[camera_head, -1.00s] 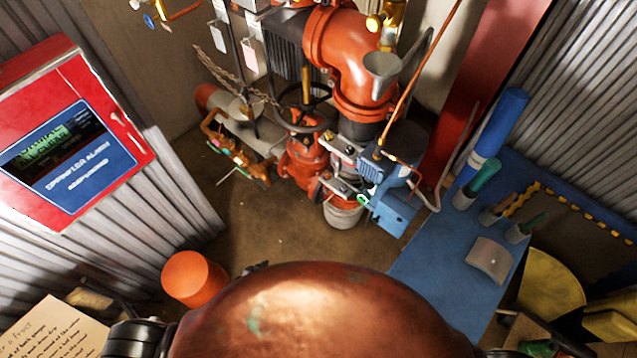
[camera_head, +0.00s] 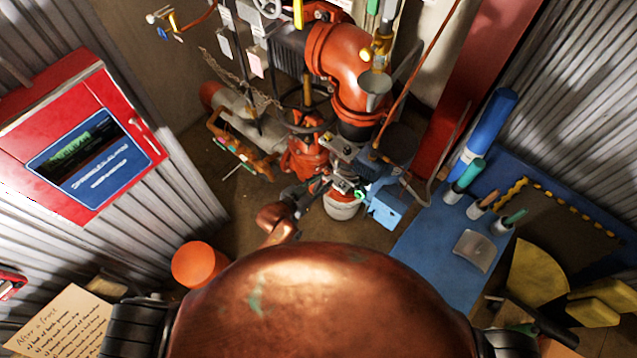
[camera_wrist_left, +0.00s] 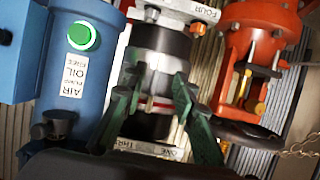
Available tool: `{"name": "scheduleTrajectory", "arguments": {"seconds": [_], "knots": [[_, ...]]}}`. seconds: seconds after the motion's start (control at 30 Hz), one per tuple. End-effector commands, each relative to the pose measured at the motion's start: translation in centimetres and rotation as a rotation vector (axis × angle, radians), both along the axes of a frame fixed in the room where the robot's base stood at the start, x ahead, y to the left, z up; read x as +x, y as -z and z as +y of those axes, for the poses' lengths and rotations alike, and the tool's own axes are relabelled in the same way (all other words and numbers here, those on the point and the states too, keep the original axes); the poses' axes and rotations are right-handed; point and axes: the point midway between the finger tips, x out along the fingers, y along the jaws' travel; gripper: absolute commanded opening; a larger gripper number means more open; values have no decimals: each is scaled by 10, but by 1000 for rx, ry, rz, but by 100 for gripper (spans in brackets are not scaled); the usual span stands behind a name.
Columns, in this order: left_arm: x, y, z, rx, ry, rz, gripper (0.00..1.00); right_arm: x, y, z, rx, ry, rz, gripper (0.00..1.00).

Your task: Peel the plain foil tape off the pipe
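The pipe (camera_wrist_left: 163,42) stands between the blue unit and the red valve in the left wrist view. It has a silvery grey stretch and a black stretch, with white lettered plates above and below. I cannot tell for sure which surface is the plain foil tape. My left gripper (camera_wrist_left: 156,80) has its two greenish fingers apart, one toward each side of the pipe, with a gap between the tips. Contact cannot be made out. In the head view my left gripper (camera_head: 320,187) is small and dark, beside the pipework. My right gripper is not in view.
The blue unit (camera_wrist_left: 70,75) with a green button is close on the left in the wrist view. A red valve (camera_head: 305,157) and hanging chain are near. A blue bench (camera_head: 425,245) holds tools at right. An orange bucket (camera_head: 199,264) stands on the floor at left.

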Motion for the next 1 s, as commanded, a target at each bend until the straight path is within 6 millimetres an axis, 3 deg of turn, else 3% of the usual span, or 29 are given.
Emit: {"name": "scheduleTrajectory", "arguments": {"seconds": [0.4, 0.77, 1.0], "knots": [[42, 21, -30, -2, -2, 0, 26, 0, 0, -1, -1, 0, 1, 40], [46, 24, -33, 0, -1, 0, 26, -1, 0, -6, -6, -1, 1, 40], [45, 24, -32, 0, -1, 0, 10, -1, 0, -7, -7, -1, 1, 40]]}}
